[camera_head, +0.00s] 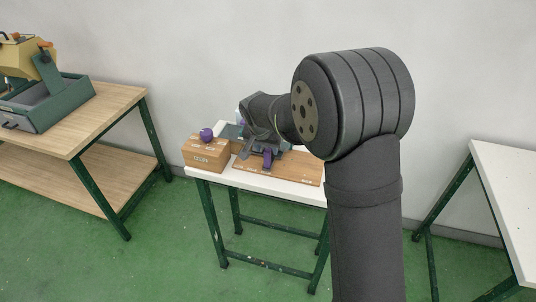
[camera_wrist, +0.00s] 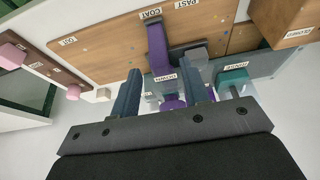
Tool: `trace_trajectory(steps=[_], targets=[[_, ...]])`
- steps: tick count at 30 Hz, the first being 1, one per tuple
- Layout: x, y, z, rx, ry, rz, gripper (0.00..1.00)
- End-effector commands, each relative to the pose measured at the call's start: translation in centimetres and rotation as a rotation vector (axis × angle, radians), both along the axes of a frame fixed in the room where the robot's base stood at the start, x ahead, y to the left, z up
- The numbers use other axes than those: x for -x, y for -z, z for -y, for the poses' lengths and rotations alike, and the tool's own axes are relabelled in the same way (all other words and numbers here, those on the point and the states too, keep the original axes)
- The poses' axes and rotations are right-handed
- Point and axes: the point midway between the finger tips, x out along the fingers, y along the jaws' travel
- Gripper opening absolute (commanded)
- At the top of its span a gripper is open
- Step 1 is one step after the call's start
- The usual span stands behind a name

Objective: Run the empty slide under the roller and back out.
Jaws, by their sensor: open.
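My gripper (camera_wrist: 162,70) is open, its two dark fingers apart above the labelled wooden board (camera_wrist: 100,50); it also shows small in the head view (camera_head: 254,142). A purple bar (camera_wrist: 158,48) lies across the board beside a label reading COAT, just beyond the fingertips. It may be the roller, but I cannot tell. A dark block (camera_wrist: 188,50) sits right beside the bar. A purple round part (camera_wrist: 172,102) shows between the fingers, near clear pieces. In the head view the purple bar (camera_head: 267,156) is below my gripper. I cannot pick out the slide with certainty.
A wooden box (camera_head: 205,154) with a purple knob (camera_head: 206,134) stands at the white table's left end. A teal block (camera_wrist: 232,77) lies right of the fingers. A wooden bench (camera_head: 120,105) with a machine (camera_head: 45,90) is left; another white table (camera_head: 505,180) is right.

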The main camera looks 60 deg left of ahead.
Motion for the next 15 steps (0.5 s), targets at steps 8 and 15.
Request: trace_trajectory(steps=[8,15], targets=[[-1.2,4.0,-1.2,0.001,0.000,0.000,0.42],[-1.5,4.9,-1.4,0.000,0.000,0.000,0.42]])
